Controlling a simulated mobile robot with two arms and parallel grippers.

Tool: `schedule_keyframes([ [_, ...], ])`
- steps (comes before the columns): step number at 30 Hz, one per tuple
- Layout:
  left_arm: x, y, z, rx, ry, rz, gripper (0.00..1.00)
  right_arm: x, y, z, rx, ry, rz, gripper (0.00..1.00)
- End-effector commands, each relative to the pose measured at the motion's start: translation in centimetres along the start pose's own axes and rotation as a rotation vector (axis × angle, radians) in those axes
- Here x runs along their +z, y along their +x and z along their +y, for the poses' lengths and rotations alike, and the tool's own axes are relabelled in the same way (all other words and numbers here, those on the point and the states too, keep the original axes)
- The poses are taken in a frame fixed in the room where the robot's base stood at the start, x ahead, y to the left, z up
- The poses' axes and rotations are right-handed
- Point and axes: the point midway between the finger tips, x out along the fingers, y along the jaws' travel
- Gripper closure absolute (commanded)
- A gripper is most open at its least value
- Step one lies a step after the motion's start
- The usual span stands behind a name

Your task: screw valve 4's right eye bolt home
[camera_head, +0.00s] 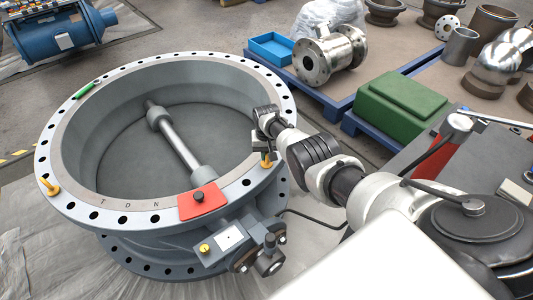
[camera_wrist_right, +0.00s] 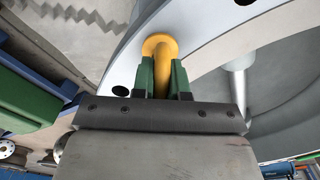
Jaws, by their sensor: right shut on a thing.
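The large grey butterfly valve (camera_head: 110,212) lies flat with its flange ring up and a shaft across its bore. At the right of the flange my right gripper (camera_head: 266,154) is shut on a yellow eye bolt (camera_head: 266,162). In the right wrist view the green fingertips (camera_wrist_right: 161,78) close on both sides of the yellow eye bolt (camera_wrist_right: 160,45), whose collar is at the flange face. Whether the collar touches the flange is hard to tell. Another yellow eye bolt (camera_head: 50,187) stands at the flange's left side. My left gripper is not in view.
A red plate (camera_head: 204,201) and a gearbox (camera_head: 232,240) sit at the valve's near side. A green marker-like bar (camera_head: 84,90) lies on the flange. A green box (camera_head: 401,104), blue tray (camera_head: 271,47) and metal fittings (camera_head: 325,56) stand on pallets behind.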

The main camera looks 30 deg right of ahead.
Motion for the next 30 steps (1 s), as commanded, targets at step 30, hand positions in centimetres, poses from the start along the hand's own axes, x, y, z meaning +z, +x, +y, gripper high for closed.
schedule_keyframes([
  [30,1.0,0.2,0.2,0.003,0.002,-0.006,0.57,0.0,-0.1,0.1,-0.001,0.665,0.0,1.0],
])
